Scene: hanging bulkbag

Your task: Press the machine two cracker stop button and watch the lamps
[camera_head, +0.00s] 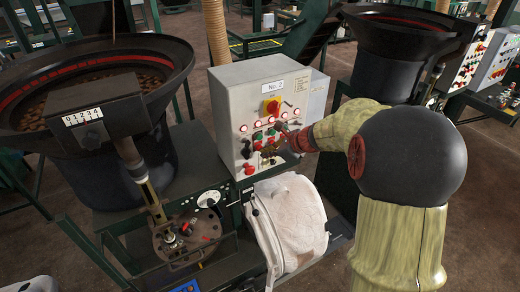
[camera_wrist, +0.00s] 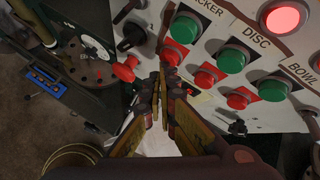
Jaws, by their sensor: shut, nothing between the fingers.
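The grey control box marked No. 2 (camera_head: 232,93) stands in the middle of the head view, with a row of red lamps that look lit. In the wrist view, one glowing lamp (camera_wrist: 284,17) is at the top right. Under the CRACKER label (camera_wrist: 208,8) are a green button (camera_wrist: 186,26) and below it a red button (camera_wrist: 172,53). My gripper (camera_wrist: 163,78) is shut and empty, its tips close to the lower side of this red button. I cannot tell whether they touch it. In the head view my gripper (camera_head: 276,149) partly covers the lower buttons.
Green and red button pairs for DISC (camera_wrist: 233,60) and BOWL (camera_wrist: 273,89) sit to the right. A red knob (camera_wrist: 124,69) juts out at the left. A yellow-red rotary switch (camera_head: 271,106) is higher up.

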